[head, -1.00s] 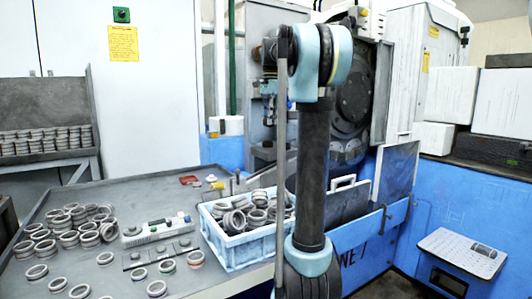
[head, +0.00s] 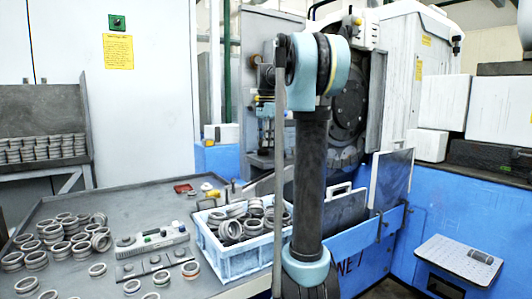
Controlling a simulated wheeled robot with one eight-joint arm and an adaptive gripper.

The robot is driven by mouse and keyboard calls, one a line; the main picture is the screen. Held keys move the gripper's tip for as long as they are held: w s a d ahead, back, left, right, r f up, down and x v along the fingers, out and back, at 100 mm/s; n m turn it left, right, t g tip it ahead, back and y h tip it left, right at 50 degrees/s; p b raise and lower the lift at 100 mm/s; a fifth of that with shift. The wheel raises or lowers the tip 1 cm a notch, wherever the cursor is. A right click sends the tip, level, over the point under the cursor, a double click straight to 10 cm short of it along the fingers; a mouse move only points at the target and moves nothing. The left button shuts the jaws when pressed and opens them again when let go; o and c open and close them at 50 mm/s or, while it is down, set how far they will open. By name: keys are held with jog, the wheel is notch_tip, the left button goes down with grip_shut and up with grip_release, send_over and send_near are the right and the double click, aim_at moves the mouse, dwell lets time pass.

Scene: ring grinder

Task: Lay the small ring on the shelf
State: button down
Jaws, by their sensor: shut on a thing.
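My arm (head: 311,170) stands upright in the foreground and bends away at its top. My gripper cannot be made out; the arm's upper end hides that area. I cannot tell which is the small ring of the task. A grey rack (head: 40,103) at the far left has rows of rings on its shelf (head: 45,169).
A light-blue crate (head: 235,262) full of rings stands beside my arm. A grey gauge block (head: 150,240) and a dark plate (head: 152,264) lie on the table (head: 115,205). The grinding machine (head: 350,110) stands behind my arm, with a blue cabinet (head: 450,215) at right.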

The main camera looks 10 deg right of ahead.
aim_at(266, 148)
jog(key=shift+f, duration=2.05)
jog(key=c, duration=1.5)
grip_release()
jog(key=shift+f, duration=0.1)
jog(key=shift+o, duration=0.2)
notch_tip(266, 148, up, 12)
jog(key=shift+w+d+r, duration=0.1)
